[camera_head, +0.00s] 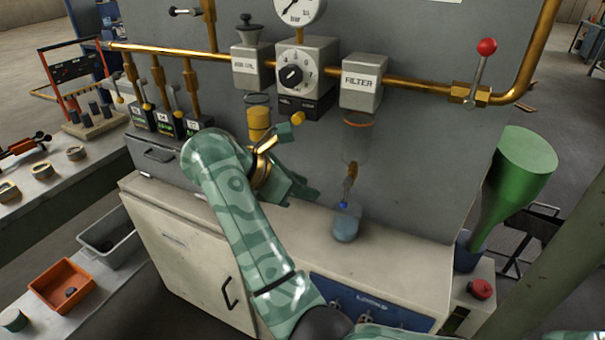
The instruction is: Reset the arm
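A brass pipe (420,86) crosses the panel above, with a dial box (305,72), a filter box (362,85) and a red-knobbed lever (486,47). A green funnel (520,170) stands right. An orange bin (62,284) and grey bin (110,245) sit lower left.

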